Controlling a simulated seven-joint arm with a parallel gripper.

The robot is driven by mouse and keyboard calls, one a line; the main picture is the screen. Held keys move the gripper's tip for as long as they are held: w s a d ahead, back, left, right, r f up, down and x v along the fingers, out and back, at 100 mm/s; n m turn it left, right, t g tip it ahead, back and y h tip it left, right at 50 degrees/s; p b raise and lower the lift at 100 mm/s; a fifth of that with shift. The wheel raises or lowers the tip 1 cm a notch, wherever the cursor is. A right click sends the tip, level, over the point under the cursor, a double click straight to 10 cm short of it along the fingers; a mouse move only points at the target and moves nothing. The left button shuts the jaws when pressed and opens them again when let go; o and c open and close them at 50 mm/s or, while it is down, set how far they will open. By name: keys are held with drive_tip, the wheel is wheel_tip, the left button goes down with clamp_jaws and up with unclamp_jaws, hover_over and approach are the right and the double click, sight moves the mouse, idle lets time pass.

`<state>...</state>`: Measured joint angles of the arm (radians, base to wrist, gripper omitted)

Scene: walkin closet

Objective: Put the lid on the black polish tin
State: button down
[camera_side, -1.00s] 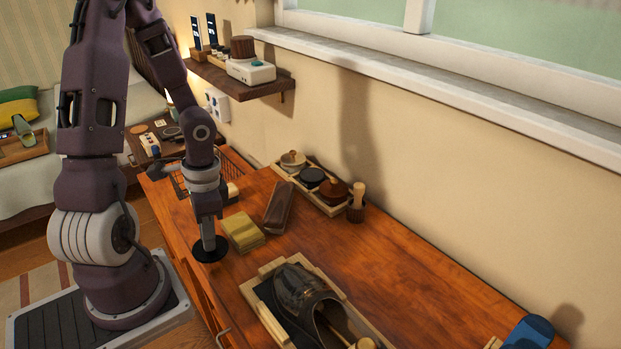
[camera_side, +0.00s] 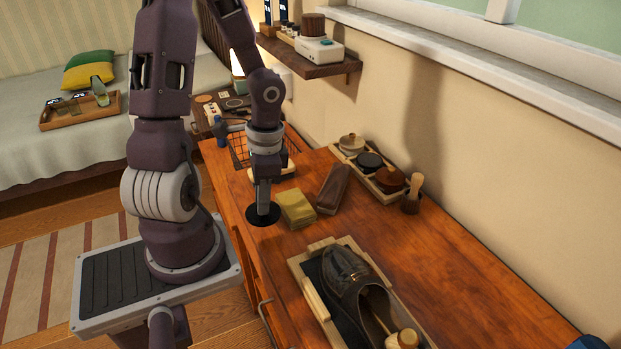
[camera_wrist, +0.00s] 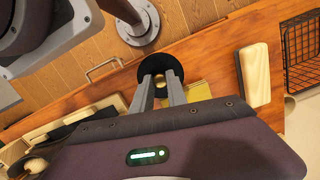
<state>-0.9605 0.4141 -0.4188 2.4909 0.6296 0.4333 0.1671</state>
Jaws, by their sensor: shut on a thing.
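My gripper (camera_side: 263,207) points down at the left edge of the wooden dresser top, shut on a flat round black lid (camera_side: 263,215). In the wrist view the lid (camera_wrist: 150,66) shows as a black disc around the fingertips. I cannot tell whether it touches the wood. The black polish tin (camera_side: 369,160) sits in the middle of a pale wooden tray (camera_side: 345,160) near the wall, to the right of and behind my gripper. Its top looks dark and flat, without a knob. A cream tin (camera_side: 351,142) and a brown tin (camera_side: 390,178), both knobbed, flank it.
A folded yellow cloth (camera_side: 297,208) and a brown block (camera_side: 333,188) lie between my gripper and the tray. A brush in a brown holder (camera_side: 412,197) stands at the tray's right end. A wire basket (camera_side: 240,147) is behind.

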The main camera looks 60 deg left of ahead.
drive_tip(key=w+r, duration=0.4)
drive_tip(key=w, duration=0.8)
drive_tip(key=w+d+r+m, duration=0.2)
drive_tip(key=w+d+r, duration=0.15)
drive_tip(key=w, duration=0.35)
drive_tip(key=w+d+r+m, duration=0.2)
drive_tip(key=w+d+r, duration=0.1)
drive_tip(key=w+r, duration=0.25)
drive_tip(key=m+t+y, duration=0.1)
drive_tip(key=m+t, duration=0.1)
drive_tip(key=m, duration=1.3)
hover_over(369, 159)
wheel_tip(369, 159, down, 9)
drive_tip(key=shift+s+d+f, duration=0.1)
drive_tip(key=shift+d+f, duration=0.05)
drive_tip(key=shift+f, duration=1.2)
drive_tip(key=shift+d+f, duration=0.15)
drive_tip(key=shift+f, duration=1.15)
drive_tip(key=shift+f, duration=0.15)
